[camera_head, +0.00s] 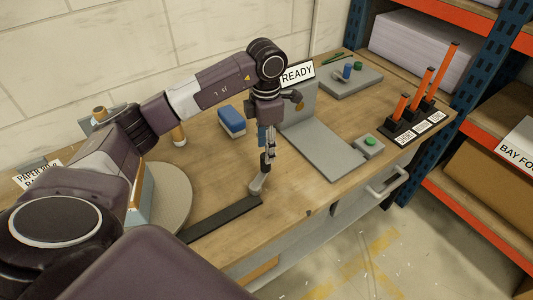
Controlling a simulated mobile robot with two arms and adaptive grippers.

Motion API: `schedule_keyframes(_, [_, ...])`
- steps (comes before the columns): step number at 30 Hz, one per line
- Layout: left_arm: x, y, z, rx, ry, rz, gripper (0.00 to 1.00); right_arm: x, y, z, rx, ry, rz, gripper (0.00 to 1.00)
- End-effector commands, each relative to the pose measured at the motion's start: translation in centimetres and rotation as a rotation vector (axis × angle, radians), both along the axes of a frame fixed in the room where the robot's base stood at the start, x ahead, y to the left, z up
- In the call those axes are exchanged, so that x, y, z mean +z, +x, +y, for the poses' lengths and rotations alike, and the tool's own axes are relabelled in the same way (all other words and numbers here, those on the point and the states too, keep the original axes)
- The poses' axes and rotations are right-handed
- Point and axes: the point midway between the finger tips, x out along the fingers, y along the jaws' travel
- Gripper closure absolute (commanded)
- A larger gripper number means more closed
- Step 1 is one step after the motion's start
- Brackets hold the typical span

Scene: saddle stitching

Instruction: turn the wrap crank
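My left gripper (266,160) points down over the front half of the workbench. Its fingers look close together, above a small grey upright piece (257,186) at the right end of a flat dark bar (222,218). I cannot tell whether the fingers touch or hold this piece, or whether it is the wrap crank. A round beige disc (175,199) lies left of the bar, partly hidden by my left arm. My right gripper is not in view.
A blue-and-white block (231,121) lies behind the gripper. To the right are a grey plate (327,147), a green button on a grey box (370,146) and orange posts in a black holder (402,122). Shelving (484,132) stands at the right. Bare bench lies around the bar.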

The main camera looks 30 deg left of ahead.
Motion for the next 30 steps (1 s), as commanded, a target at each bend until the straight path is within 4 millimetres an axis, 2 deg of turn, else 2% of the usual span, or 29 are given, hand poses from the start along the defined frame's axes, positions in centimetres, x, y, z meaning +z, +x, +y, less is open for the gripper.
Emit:
schedule_keyframes(1, [-0.8,-0.2,0.0,0.001,0.000,0.005,0.60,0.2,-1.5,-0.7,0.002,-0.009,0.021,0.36])
schedule_keyframes(4, [-2.5,-0.1,0.0,0.001,-0.001,0.004,0.60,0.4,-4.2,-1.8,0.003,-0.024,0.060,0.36])
schedule_keyframes(6, [-3.6,-0.2,0.0,0.000,-0.001,0.003,0.60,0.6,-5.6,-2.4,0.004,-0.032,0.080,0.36])
schedule_keyframes(8, [-4.3,-0.1,0.0,0.001,-0.002,0.003,0.60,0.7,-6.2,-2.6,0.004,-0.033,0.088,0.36])
schedule_keyframes(11, [-5.3,-0.1,-0.1,0.000,-0.002,0.001,0.60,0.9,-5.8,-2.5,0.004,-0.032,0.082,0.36])
schedule_keyframes(18, [-5.9,0.0,-0.1,-0.001,-0.003,-0.002,0.60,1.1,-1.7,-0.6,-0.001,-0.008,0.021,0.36])
schedule_keyframes(21, [-5.9,0.0,-0.1,-0.001,-0.003,-0.002,0.60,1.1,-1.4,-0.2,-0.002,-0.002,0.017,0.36])
schedule_keyframes(30, [-5.9,0.0,-0.1,0.000,-0.002,-0.002,0.92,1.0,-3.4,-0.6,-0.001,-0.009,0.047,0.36])
